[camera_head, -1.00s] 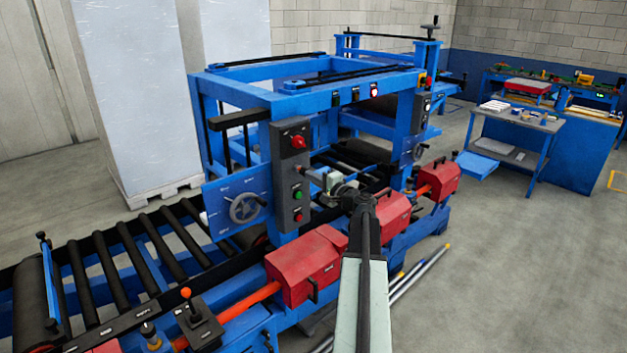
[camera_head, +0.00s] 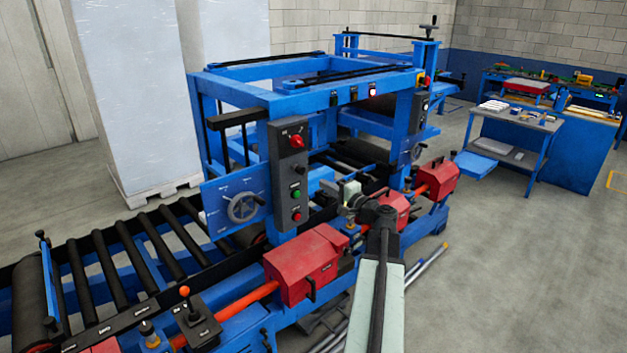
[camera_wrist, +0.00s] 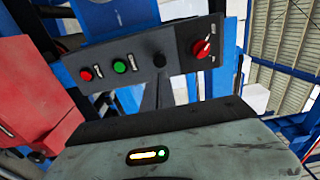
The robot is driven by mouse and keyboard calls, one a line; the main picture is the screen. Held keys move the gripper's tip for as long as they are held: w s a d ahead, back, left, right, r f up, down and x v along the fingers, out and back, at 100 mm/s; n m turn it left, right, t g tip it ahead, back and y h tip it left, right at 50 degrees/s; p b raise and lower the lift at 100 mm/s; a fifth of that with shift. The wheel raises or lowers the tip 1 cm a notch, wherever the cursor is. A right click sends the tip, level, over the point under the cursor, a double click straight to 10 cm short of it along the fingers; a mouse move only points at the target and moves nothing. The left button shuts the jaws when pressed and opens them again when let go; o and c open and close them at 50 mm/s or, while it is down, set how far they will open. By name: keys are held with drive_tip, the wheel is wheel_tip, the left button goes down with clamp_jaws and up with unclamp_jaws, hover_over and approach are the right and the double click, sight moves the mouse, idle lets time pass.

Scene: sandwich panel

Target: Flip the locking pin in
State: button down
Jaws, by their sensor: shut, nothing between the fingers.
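I cannot pick out the locking pin for certain in either view. The blue plate (camera_head: 218,215) on the near side of the machine carries a grey handwheel (camera_head: 243,207), with a small dark knob (camera_head: 262,198) to its right. My gripper (camera_head: 335,188) is small in the head view, just right of the grey control panel (camera_head: 288,175), and appears apart from it. It is shut and empty. In the wrist view its grey-green body (camera_wrist: 190,155) fills the bottom, with the control panel (camera_wrist: 135,75) ahead.
The panel has a red rotary switch (camera_head: 297,141), a green button (camera_head: 297,194) and a red button (camera_head: 297,215). Rollers (camera_head: 150,245) run to the left. Floor at the right (camera_head: 500,270) is clear.

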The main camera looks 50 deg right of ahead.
drive_tip(key=s, duration=0.4)
drive_tip(key=shift+a+r, duration=0.1)
drive_tip(key=shift+a, duration=0.15)
